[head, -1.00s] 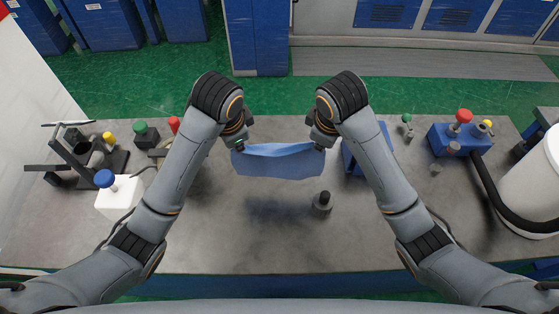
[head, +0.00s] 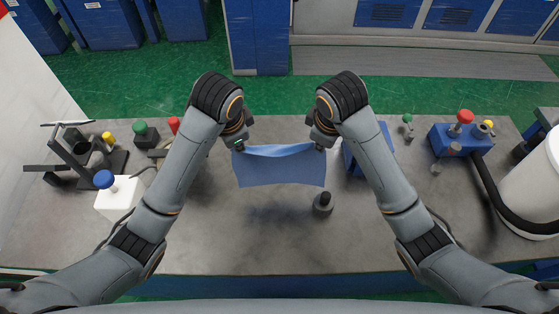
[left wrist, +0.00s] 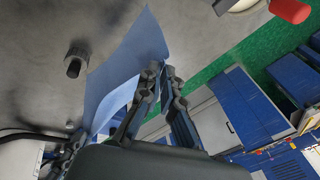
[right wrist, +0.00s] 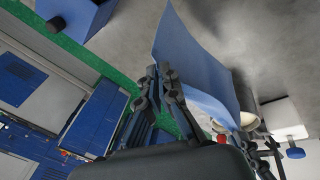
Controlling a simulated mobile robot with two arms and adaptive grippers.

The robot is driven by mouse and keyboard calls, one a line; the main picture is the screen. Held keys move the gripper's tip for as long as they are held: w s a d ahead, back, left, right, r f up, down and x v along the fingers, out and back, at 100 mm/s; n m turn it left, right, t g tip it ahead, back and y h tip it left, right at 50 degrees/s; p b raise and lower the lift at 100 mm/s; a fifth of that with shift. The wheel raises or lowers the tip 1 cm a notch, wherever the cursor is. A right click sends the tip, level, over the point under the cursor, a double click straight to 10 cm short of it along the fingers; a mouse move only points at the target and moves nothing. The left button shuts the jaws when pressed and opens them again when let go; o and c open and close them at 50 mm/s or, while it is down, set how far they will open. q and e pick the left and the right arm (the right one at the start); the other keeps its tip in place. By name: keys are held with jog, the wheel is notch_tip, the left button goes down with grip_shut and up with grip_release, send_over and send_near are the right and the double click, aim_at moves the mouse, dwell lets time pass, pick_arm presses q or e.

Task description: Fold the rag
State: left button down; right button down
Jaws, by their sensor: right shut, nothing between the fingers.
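The blue rag (head: 280,170) hangs in the head view between my two grippers, its top edge sagging slightly and its lower part falling toward the front of the table. My left gripper (head: 239,147) is shut on its left upper corner; the rag also shows in the left wrist view (left wrist: 125,62), at the fingertips (left wrist: 163,72). My right gripper (head: 320,147) is shut at the right upper corner. In the right wrist view its fingertips (right wrist: 164,72) are close together, right beside the rag (right wrist: 195,65). I cannot tell how firmly that corner sits there.
A dark knobbed cylinder (head: 322,203) stands on the grey table (head: 230,235) near the rag's lower right corner. A blue block (head: 350,160) is partly behind my right arm. A white box with a blue knob (head: 118,195) stands at left. The table's front middle is clear.

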pick_arm(q)
jog(key=shift+f, duration=0.1)
pick_arm(e)
jog(key=shift+f, duration=0.1)
dwell(0.6)
